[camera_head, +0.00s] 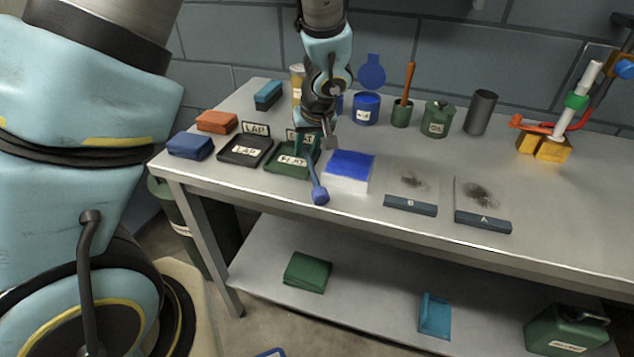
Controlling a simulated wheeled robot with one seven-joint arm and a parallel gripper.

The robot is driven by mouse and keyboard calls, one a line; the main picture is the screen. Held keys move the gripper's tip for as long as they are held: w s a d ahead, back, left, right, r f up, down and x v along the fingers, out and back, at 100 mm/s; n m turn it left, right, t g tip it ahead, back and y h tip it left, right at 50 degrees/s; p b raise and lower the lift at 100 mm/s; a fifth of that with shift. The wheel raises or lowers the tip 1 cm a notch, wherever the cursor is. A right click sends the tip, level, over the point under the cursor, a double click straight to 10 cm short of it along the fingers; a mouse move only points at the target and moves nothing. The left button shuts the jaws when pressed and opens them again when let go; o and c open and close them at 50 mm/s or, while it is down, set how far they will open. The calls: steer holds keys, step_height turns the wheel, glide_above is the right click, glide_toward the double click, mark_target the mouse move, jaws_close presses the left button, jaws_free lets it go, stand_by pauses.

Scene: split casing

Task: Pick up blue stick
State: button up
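The blue stick (315,180) shows in the head view as a short tilted rod with a rounded blue knob at its lower end. The knob appears over the table's front edge, between the green FLAT tray (275,168) and the white block with a blue top (348,171). My gripper (316,146) points down from the arm at the stick's upper end. That end is partly hidden among the fingers, and I cannot tell whether they close on it.
A black LAP tray (232,157), a blue block (190,146) and an orange block (217,122) lie at the left. Several cups and cans, including a blue can (366,109), stand behind. Two dark-stained plates (410,200) (482,217) lie right. A wall backs the table.

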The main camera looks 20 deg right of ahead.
steer(key=shift+c, duration=0.2)
jaws_close()
stand_by(0.5)
